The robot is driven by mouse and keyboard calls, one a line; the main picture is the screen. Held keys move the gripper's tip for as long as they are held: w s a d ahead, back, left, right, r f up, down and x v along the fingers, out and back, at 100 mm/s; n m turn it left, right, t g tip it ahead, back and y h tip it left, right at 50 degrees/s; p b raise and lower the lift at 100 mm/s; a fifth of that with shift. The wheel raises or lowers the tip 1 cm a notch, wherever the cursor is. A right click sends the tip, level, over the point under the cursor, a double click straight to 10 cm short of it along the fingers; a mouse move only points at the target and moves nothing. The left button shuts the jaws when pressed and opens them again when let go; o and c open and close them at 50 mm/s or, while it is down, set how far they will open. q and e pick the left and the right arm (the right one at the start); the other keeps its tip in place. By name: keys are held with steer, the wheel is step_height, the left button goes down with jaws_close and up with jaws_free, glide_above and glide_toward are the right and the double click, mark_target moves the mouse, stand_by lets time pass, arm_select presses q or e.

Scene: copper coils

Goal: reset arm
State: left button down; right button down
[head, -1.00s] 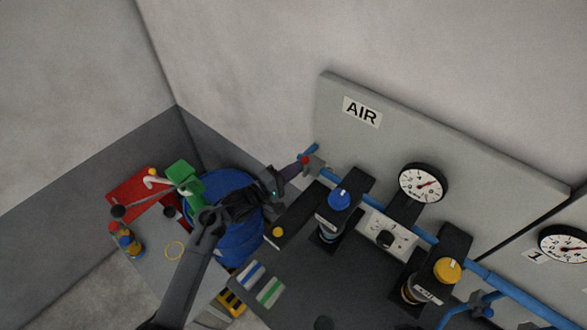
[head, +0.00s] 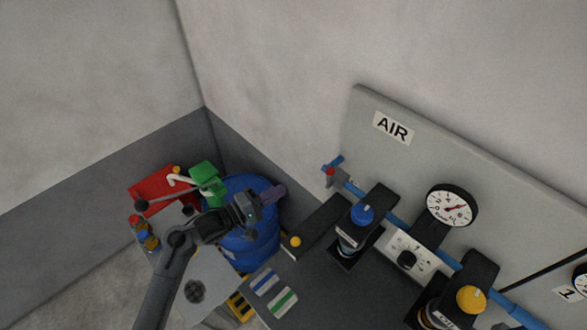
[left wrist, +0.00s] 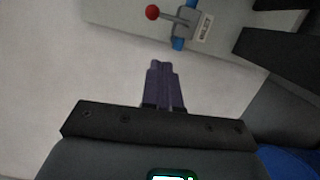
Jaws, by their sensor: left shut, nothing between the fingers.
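My left gripper (head: 274,194) is in front of the blue barrel (head: 250,243) in the head view, apart from the grey AIR panel. Its purple fingers are together and empty in the left wrist view (left wrist: 163,84). Beyond the fingertips in that view is a small valve lever with a red knob (left wrist: 152,12). The same red-knobbed lever shows at the left end of the blue pipe in the head view (head: 331,172). My right gripper is in neither view.
The AIR panel (head: 420,160) carries a gauge (head: 451,206), a blue-knobbed regulator (head: 361,214) and a yellow-knobbed one (head: 471,299). A red and green machine (head: 204,178) stands left of the barrel. Free space lies between my gripper and the panel.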

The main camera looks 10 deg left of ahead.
arm_select(q)
steer(key=s+d+f+n+g+y+p, duration=0.1)
steer(key=s+f+p, duration=0.1)
steer(key=s+f, duration=0.45)
steer(key=s+d+f+n+y+p, duration=0.15)
steer(key=s+f, duration=0.25)
steer(key=s, duration=0.5)
steer(key=s+a+r+m+g+y, duration=0.2)
steer(key=s+a+m+g+y, duration=0.2)
steer(key=s+m, duration=0.3)
steer(key=s+a+r+m+g+y+p, duration=0.1)
steer(key=s+a+r+m+g+y, duration=0.2)
steer(key=s+a+m+y, duration=0.3)
steer(key=s+m+g, duration=0.1)
steer(key=s, duration=0.3)
steer(key=shift+s+a+r, duration=0.2)
steer(key=shift+s+a, duration=0.05)
steer(key=shift+a, duration=0.1)
